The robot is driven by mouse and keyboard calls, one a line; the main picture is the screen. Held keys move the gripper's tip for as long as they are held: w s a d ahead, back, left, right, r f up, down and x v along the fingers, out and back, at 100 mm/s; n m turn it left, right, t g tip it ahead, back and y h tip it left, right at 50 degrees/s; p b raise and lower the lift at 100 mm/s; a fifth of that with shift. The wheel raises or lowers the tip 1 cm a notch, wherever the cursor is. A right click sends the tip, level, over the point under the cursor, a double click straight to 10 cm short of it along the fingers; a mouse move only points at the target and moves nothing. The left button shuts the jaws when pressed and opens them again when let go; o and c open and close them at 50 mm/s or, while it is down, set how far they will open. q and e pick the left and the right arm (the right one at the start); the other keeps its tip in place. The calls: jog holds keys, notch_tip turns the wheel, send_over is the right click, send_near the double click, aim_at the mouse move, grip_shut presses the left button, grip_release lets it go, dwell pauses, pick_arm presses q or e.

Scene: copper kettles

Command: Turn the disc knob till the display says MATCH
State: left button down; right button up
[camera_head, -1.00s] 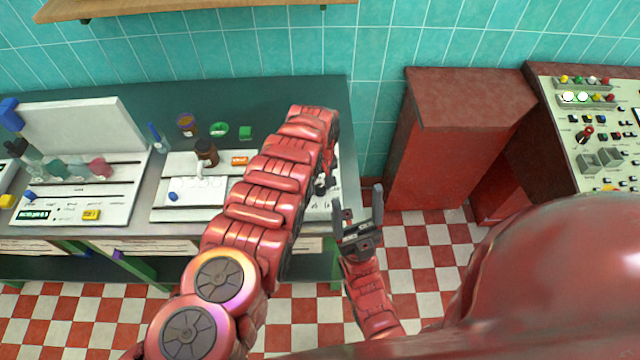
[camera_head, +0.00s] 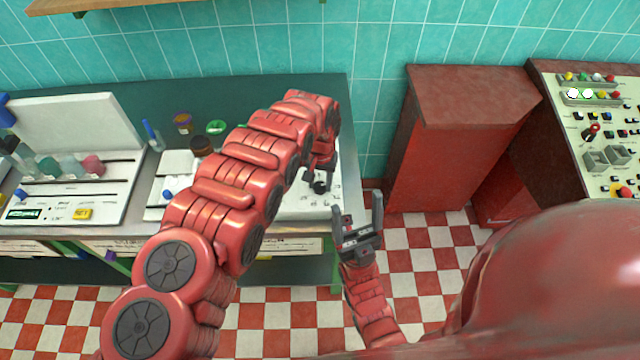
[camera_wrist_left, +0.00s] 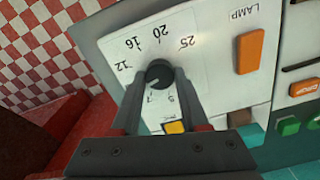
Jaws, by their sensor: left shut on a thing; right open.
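The black disc knob (camera_wrist_left: 159,73) shows in the left wrist view on a white panel (camera_wrist_left: 215,85), with a dial of numbers such as 12, 16, 20 and 25 around it. My left gripper (camera_wrist_left: 157,82) is shut on the knob, one finger on each side. In the head view my left gripper (camera_head: 319,184) is at the right part of the bench, and the knob there is hidden or too small to tell. A small dark display (camera_head: 24,214) with green text sits on the left panel; I cannot read it. My right gripper (camera_head: 358,222) is open and empty in front of the bench.
A yellow button (camera_wrist_left: 175,127) is close to the knob. An orange lamp switch (camera_wrist_left: 249,51) and green buttons (camera_wrist_left: 289,126) are farther off. A red cabinet (camera_head: 450,140) and control console (camera_head: 600,130) stand to the right.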

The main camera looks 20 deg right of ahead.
pick_arm(q)
jog(key=shift+s, duration=0.1)
dwell(0.4)
jog(key=shift+c, duration=2)
grip_release()
jog(key=r+b, duration=0.1)
jog(key=r, duration=0.1)
jog(key=r+b, duration=0.1)
jog(key=r, duration=0.2)
jog(key=shift+w+r+b, duration=0.2)
jog(key=shift+r+b, duration=0.15)
notch_tip(320, 180, up, 7)
jog(key=p, duration=0.3)
notch_tip(320, 180, up, 4)
send_over(320, 185)
jog(key=shift+a+r+b, duration=0.1)
jog(key=shift+r+b, duration=0.25)
jog(key=shift+b, duration=0.05)
